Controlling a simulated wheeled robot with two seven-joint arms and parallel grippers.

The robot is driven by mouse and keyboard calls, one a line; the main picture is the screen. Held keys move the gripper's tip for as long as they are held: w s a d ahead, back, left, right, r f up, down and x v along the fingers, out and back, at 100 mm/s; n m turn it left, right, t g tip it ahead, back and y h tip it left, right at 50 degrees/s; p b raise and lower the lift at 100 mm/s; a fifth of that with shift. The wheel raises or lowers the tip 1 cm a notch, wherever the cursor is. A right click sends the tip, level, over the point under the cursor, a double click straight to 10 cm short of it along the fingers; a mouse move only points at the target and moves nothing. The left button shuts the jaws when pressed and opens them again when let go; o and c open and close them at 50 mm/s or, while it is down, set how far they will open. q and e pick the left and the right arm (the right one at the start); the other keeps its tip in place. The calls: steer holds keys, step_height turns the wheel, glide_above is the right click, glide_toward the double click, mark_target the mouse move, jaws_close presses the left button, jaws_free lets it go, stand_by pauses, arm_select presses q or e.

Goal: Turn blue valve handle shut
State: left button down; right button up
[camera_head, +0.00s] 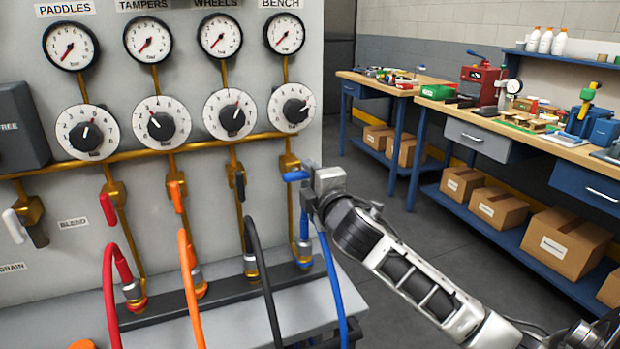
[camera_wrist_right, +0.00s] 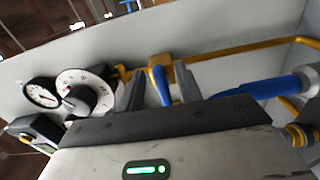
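The blue valve handle (camera_head: 296,176) is on the rightmost vertical brass pipe, under the BENCH gauge. In the head view its visible part lies roughly level, across the pipe, and its right end is hidden by my gripper. My right gripper (camera_head: 309,187) is at the handle from the right. In the right wrist view the blue handle (camera_wrist_right: 161,84) stands between the two grey fingers (camera_wrist_right: 158,90), which look apart with small gaps beside it. Firm contact cannot be made out. My left gripper is not in view.
Black (camera_head: 240,186), orange (camera_head: 176,196) and red (camera_head: 107,208) handles sit to the left on neighbouring pipes. A blue hose (camera_head: 331,285) hangs below my gripper, beside a black hose (camera_head: 262,270). Workbenches (camera_head: 560,150) with boxes stand at the right, with open floor between.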

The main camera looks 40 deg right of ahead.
steer(key=shift+s, duration=0.1)
